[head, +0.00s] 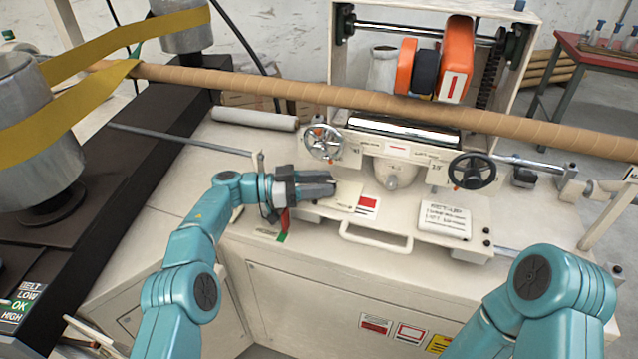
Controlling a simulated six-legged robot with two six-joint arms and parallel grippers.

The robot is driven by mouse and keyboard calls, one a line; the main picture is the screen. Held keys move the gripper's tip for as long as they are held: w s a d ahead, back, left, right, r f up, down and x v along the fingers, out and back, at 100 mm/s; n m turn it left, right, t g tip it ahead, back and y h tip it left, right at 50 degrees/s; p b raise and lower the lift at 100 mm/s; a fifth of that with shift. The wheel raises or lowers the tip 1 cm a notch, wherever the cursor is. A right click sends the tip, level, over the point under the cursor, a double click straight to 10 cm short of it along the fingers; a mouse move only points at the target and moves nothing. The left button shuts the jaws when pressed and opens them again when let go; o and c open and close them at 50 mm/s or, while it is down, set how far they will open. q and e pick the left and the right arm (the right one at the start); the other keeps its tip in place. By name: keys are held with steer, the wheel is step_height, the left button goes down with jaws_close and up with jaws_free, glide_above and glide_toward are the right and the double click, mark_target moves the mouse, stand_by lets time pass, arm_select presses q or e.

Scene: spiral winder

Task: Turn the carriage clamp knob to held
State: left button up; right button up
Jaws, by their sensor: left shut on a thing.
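My left gripper (333,188) reaches in from the left over the front left of the winder's cream carriage (376,237). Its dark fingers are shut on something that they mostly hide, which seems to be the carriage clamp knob. A red piece (284,218) shows just below the gripper, beside a small green mark (281,237) and a small label (266,232). I cannot read the knob's setting from this view. My right arm shows at the lower right, but its gripper is out of view.
A long brown tube (290,88) crosses above the carriage. A silver handwheel (323,142) and a black handwheel (472,171) stand behind the gripper and to the right. A loop handle (375,238) sticks out in front. Yellow belt (120,45) wraps drums at left.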

arm_select(q)
steer(key=o, duration=1.1)
steer(key=shift+d+r, duration=0.1)
steer(key=shift+r, duration=0.1)
steer(key=shift+c, duration=0.2)
steer(key=shift+f, duration=0.1)
steer(key=shift+a, duration=0.4)
steer(key=a, duration=0.6)
steer(key=shift+s+a, duration=0.4)
steer(key=shift+s, duration=0.05)
